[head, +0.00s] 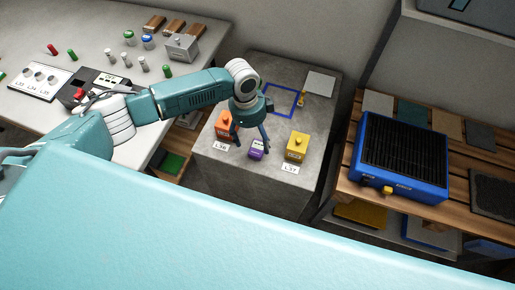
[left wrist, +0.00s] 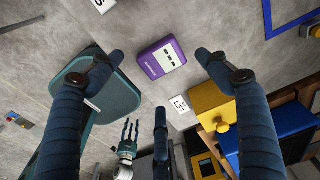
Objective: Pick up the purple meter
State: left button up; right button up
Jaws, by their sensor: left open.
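The purple meter (head: 256,149) is a small box with a pale label area, standing on the grey block between an orange box and a yellow box. It also shows in the left wrist view (left wrist: 162,60), its top face toward the camera. My left gripper (head: 250,141) is open, fingers pointing down, just above the meter. In the left wrist view the meter lies between the spread fingers (left wrist: 160,57), apart from them. A small distant gripper (left wrist: 129,129), seemingly my right one, shows low in the left wrist view; its opening is too small to judge.
An orange box (head: 224,125) stands close left of the gripper and a yellow box (head: 296,147) close right. A blue square outline (head: 281,100) marks bare surface behind. A blue heater-like unit (head: 403,156) sits on the wooden rack at right. A white table (head: 82,44) with several jars is at left.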

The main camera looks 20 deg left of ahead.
aim_at(257, 147)
pick_arm(q)
jog(key=f, duration=0.5)
jog(key=shift+w+d+f+p, duration=0.2)
jog(key=shift+d+f+p, duration=0.1)
jog(key=c, duration=1.5)
